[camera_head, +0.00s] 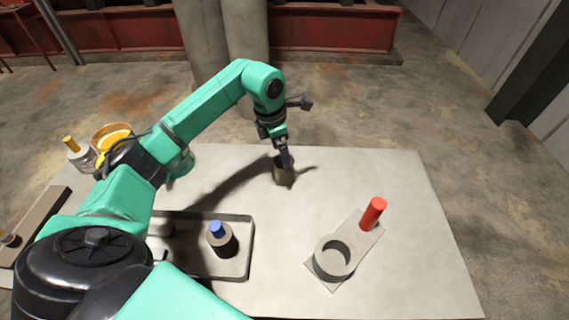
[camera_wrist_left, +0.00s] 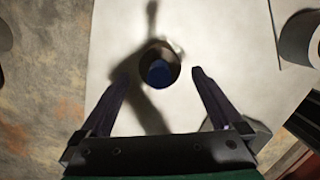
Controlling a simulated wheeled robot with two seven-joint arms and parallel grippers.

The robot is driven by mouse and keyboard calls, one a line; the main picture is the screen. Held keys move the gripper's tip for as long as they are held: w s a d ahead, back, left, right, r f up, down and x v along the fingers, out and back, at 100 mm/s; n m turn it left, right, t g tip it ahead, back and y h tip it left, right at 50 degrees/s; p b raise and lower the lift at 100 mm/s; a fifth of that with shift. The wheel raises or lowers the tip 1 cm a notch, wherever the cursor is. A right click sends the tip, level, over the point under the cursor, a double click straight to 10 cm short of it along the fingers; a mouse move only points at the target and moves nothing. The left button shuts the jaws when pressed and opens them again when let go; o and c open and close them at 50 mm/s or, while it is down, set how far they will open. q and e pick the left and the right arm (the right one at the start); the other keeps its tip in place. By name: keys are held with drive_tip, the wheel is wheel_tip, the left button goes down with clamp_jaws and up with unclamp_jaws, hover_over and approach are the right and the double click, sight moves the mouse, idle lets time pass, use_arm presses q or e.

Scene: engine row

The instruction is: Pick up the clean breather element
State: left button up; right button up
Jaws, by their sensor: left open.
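A tan-grey cylindrical element (camera_head: 284,177) stands on the pale table, partly hidden under my left gripper (camera_head: 286,160). The left wrist view looks down on this element (camera_wrist_left: 160,65), with a blue top inside a dark round rim. It lies between my open fingertips, with a gap on each side. A second, darker brown element (camera_head: 228,246) with a blue knob stands in the grey tray (camera_head: 240,276) nearer to me. No label tells which is clean; the one under my gripper looks lighter. My right gripper is not in view.
A grey plate with a ring-shaped housing (camera_head: 333,259) and a red post (camera_head: 373,213) lies at the right. A yellow-filled bowl (camera_head: 111,134) and a yellow-knobbed jar (camera_head: 78,152) stand at the far left. The table's right side (camera_head: 420,220) is clear.

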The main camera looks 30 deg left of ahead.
use_arm(q)
drive_tip(key=f, duration=0.1)
drive_tip(key=f+p, duration=0.1)
drive_tip(key=f, duration=0.1)
drive_tip(key=w+d+f+p, duration=0.1)
drive_tip(key=f, duration=0.1)
drive_tip(key=shift+f, duration=0.2)
drive_tip(key=c, duration=1.4)
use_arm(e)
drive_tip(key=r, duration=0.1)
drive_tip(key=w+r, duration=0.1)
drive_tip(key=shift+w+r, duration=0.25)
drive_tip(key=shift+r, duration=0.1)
